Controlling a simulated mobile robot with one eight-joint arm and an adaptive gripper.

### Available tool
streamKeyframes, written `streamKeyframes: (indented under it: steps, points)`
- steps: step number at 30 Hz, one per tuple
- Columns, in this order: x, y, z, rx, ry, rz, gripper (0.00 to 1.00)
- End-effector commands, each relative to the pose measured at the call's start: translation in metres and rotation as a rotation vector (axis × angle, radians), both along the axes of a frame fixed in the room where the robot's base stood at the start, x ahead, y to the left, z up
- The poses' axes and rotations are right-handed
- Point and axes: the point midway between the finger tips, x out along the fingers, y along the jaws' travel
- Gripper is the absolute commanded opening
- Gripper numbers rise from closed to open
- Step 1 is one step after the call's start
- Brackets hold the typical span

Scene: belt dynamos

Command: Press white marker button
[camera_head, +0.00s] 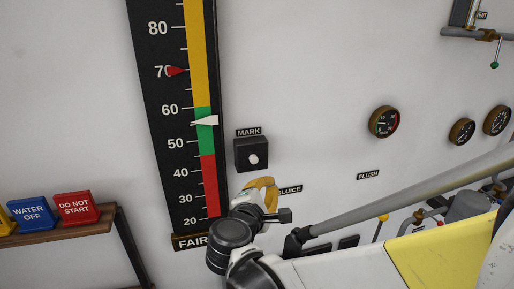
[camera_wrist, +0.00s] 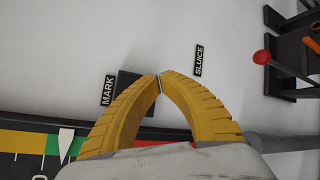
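The white marker button (camera_head: 254,159) is a small round knob on a black box (camera_head: 243,150) fixed to the wall under a MARK label (camera_head: 248,132). My gripper (camera_head: 262,183) shows just below the box in the head view, its yellow fingers curved together. In the wrist view the fingertips (camera_wrist: 160,80) meet with nothing seen between them. The black box (camera_wrist: 133,81) shows there partly behind the left finger; the white button is hidden. I cannot tell the gap between fingertips and box.
A tall gauge board (camera_head: 166,95) with a white pointer (camera_head: 205,121) and a red pointer (camera_head: 175,71) hangs left of the box. A SLUICE label (camera_head: 290,189) is close to my gripper. A shelf (camera_head: 95,225) holds coloured blocks at left.

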Motion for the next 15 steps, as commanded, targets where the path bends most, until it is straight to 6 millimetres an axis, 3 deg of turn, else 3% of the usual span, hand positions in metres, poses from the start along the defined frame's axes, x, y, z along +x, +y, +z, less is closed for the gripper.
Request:
streamKeyframes:
  steps: [8,15]
  points:
    - [0.012,0.003,0.0,0.002,0.001,-0.002,0.0]
    - [0.044,0.012,0.0,0.003,0.0,-0.002,0.0]
